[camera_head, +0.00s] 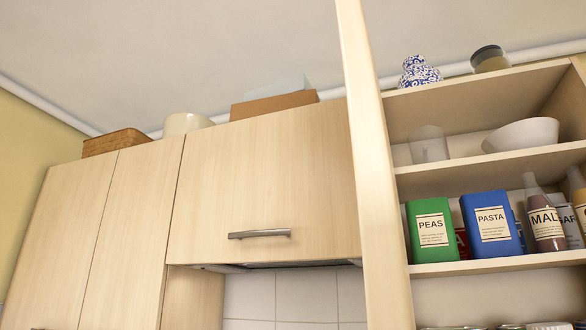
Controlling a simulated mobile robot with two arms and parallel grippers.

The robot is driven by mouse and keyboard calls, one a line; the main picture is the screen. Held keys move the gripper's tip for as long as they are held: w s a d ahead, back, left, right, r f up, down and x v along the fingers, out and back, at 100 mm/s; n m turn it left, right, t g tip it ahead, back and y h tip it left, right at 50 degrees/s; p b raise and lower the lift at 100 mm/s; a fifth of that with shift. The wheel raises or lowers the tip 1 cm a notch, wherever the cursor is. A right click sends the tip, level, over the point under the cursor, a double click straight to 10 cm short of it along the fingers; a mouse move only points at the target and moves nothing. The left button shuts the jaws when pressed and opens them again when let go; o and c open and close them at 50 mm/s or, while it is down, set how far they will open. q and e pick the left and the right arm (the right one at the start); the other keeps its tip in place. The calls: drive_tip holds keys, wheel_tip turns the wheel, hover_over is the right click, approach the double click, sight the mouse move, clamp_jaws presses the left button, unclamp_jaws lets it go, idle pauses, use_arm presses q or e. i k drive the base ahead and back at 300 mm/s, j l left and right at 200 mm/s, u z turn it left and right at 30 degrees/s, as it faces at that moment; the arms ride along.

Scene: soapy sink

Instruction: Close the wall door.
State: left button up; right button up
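A pale wooden wall door (373,165) stands open at the left side of an open wall cabinet (490,165). I see the door nearly edge-on, as a tall narrow panel reaching from the top of the picture to the bottom. No handle shows on it, and its lower end is out of view. The cabinet's shelves are exposed to its right. Neither of my grippers is in view.
The cabinet shelves hold a green PEAS box (432,231), a blue PASTA box (490,223), a MALT bottle (544,220), a white bowl (522,135) and a glass (428,144). A closed cabinet door (265,185) with a metal handle (259,234) is to the left.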

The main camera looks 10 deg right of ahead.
sight(389, 304)
drive_tip(key=j+z, duration=0.2)
drive_tip(key=z, duration=0.2)
drive_tip(key=i+j+z, duration=0.1)
drive_tip(key=j+z, duration=0.15)
drive_tip(key=z, duration=0.15)
drive_tip(key=j+z, duration=0.45)
drive_tip(key=z, duration=0.3)
drive_tip(key=k+z, duration=0.1)
drive_tip(key=k, duration=0.3)
